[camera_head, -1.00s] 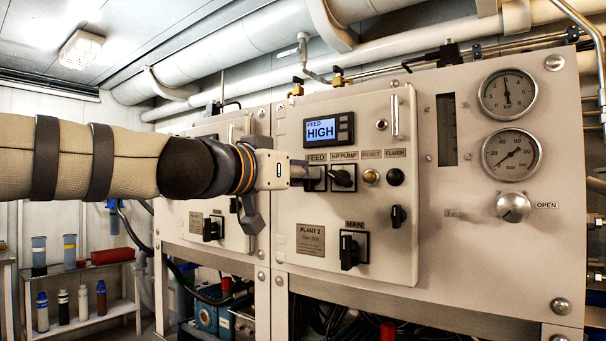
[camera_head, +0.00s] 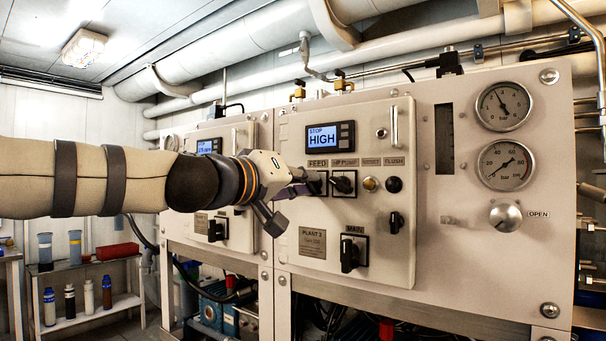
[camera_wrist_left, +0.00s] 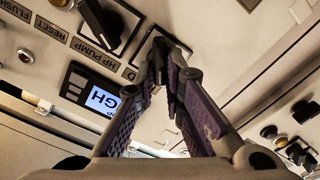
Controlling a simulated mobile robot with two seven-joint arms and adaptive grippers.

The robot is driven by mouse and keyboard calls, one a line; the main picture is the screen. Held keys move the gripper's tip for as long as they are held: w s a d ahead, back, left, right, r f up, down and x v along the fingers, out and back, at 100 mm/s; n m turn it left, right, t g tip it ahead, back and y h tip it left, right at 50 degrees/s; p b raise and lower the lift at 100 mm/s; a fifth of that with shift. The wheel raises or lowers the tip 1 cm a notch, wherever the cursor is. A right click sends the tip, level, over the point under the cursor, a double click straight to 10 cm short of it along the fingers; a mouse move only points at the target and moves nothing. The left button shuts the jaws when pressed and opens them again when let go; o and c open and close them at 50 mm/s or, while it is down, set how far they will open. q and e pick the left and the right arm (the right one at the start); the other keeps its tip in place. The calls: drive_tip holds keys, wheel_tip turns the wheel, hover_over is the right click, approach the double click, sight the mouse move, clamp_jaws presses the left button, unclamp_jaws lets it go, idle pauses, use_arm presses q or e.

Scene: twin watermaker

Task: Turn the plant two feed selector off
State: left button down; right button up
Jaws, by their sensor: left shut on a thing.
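The plant two panel (camera_head: 384,225) carries a "PLANT 2" plate. Its feed selector (camera_head: 322,183) sits under the FEED label (camera_head: 318,163), with part of its black square plate showing. My left gripper (camera_head: 308,180) reaches it from the left and is shut on its knob, which the fingers mostly hide. The wrist is rolled. The display (camera_head: 330,136) reads "STOP HIGH". My right gripper is not in view.
The HP pump selector (camera_head: 344,184) is just right of my fingertips. A reset button (camera_head: 370,184), flush knob (camera_head: 394,185) and main switch (camera_head: 352,252) share the panel. Two gauges (camera_head: 503,106) are at right. A neighbouring panel (camera_head: 225,190) stands behind my wrist.

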use_arm(q)
drive_tip(key=n, duration=0.3)
drive_tip(key=n+p, duration=0.1)
drive_tip(key=shift+d+f+n, duration=0.1)
drive_tip(key=shift+f+n, duration=0.15)
drive_tip(key=shift+n, duration=0.35)
drive_tip(key=c, duration=1.7)
unclamp_jaws()
drive_tip(key=shift+w+d, duration=0.1)
drive_tip(key=v, duration=1.2)
drive_tip(key=shift+f, duration=0.1)
